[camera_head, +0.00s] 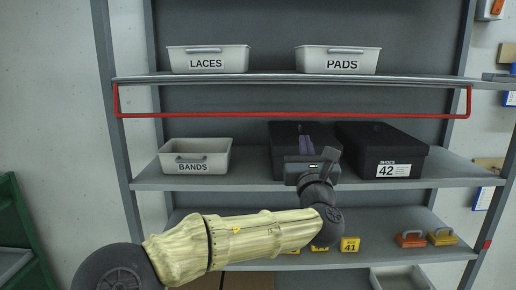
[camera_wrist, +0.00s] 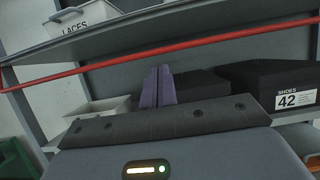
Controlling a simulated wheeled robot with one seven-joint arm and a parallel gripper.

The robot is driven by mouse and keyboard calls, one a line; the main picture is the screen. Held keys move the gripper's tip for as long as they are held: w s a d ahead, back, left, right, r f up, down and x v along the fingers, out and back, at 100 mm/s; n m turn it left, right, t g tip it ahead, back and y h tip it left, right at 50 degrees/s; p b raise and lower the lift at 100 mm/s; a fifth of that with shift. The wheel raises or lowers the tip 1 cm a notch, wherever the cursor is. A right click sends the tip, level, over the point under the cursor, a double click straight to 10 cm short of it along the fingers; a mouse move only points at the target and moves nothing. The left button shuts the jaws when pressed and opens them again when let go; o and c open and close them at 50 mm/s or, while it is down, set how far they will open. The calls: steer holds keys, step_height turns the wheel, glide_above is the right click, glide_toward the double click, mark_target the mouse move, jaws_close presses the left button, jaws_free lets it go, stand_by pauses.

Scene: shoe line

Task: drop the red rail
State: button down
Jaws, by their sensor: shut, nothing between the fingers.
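The red rail (camera_head: 220,115) is a thin bar that runs across the rack below the front edge of the upper shelf, with a short upright at each end. It also crosses the upper part of the wrist view (camera_wrist: 220,39). My gripper (camera_head: 306,140) is in front of the middle shelf, a little below the rail in the picture. Its purple fingers (camera_wrist: 158,85) are together with nothing between them. In the wrist view the fingertips lie just below the rail, with a gap between them in the picture.
The upper shelf (camera_head: 270,79) holds the LACES bin (camera_head: 207,54) and the PADS bin (camera_head: 338,54). The middle shelf (camera_head: 235,182) holds the BANDS bin (camera_head: 194,150), a dark box (camera_head: 283,135) behind my gripper and the SHOES 42 box (camera_head: 375,145). Yellow tags and small coloured items stand lower.

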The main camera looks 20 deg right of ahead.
steer(key=d+f+m+g+h, duration=0.1)
steer(key=d+f+m+g, duration=0.25)
steer(key=f+m, duration=0.35)
steer(key=d+f+m+g+h, duration=0.1)
steer(key=d+f+m+g, duration=0.2)
steer(key=d+f+m, duration=0.35)
steer(key=s+a+f+m+g+y, duration=0.1)
steer(key=a+f+m+g+y, duration=0.25)
steer(key=f, duration=0.75)
steer(key=s+a+f+m+g+y, duration=0.1)
steer(key=a+f+m+g, duration=0.2)
steer(key=a+f+m, duration=0.5)
steer(key=s+a+f+m+g+y, duration=0.2)
steer(key=s+a, duration=0.4)
steer(key=a, duration=0.4)
steer(key=s+a+f+m+g+y, duration=0.3)
steer(key=s+a+m+y, duration=0.1)
steer(key=a, duration=0.6)
steer(key=shift+s+f+y, duration=0.25)
steer(key=shift+s+y, duration=0.1)
steer(key=shift+s, duration=0.5)
